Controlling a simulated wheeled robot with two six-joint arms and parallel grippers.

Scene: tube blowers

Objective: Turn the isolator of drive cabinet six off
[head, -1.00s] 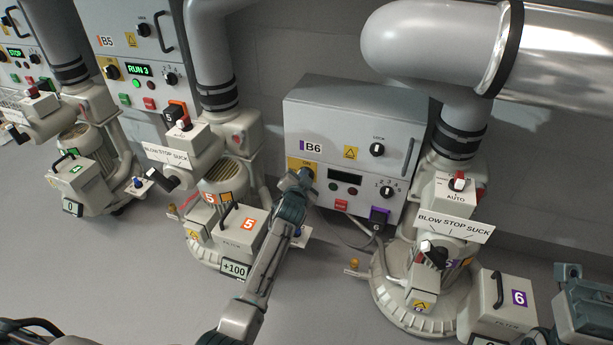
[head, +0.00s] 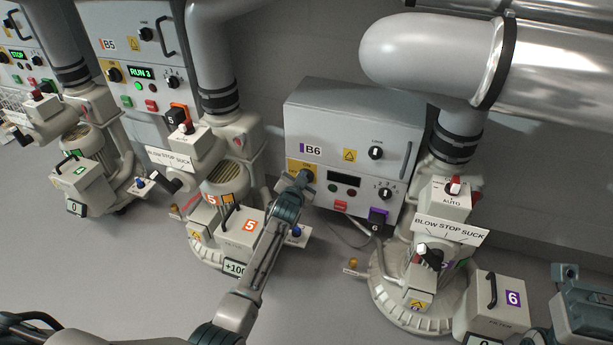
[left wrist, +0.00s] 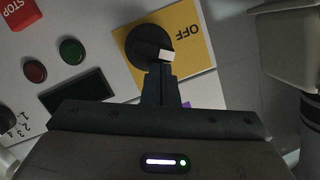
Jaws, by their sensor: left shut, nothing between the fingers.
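Drive cabinet six, labelled B6 (head: 330,120), is the grey box in the middle of the head view. Its isolator is a round black knob (left wrist: 138,42) on a yellow plate (left wrist: 190,30) in the left wrist view. The word OFF shows upside down on the plate, and the knob's white mark lies on its lower right side. My left gripper (head: 303,180) is at the plate in the head view, partly hiding the knob. In the wrist view its fingers (left wrist: 160,70) are shut and empty, with tips at the white mark; I cannot tell whether they touch.
B6 has a dark display (head: 344,178), a red stop button (head: 340,205), a selector (head: 385,193) and a lock knob (head: 376,152). Blower 5 (head: 240,235) stands left beside my arm, and blower 6 (head: 420,285) right. Part of my right arm shows at the right edge.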

